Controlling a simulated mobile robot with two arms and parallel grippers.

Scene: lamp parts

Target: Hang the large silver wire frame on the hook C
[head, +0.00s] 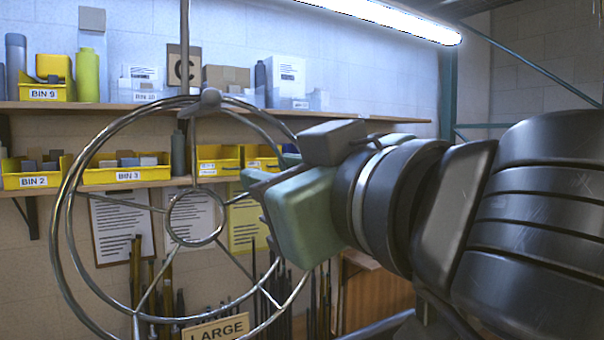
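The large silver wire frame (76,200) is upright at left center, with outer rings, spokes and a small hub ring. Its top meets a grey rounded knob (210,101) at the lower end of a thin vertical rod (185,50). I cannot tell whether the frame's weight rests there. My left gripper is out of view.
An upper shelf (400,120) holds bottles, boxes and yellow bins. A lower shelf (150,184) holds more yellow bins. Papers hang below it, above upright dark rods. A card reading LARGE (216,329) is at the bottom. A wooden box (375,300) is partly behind my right arm.

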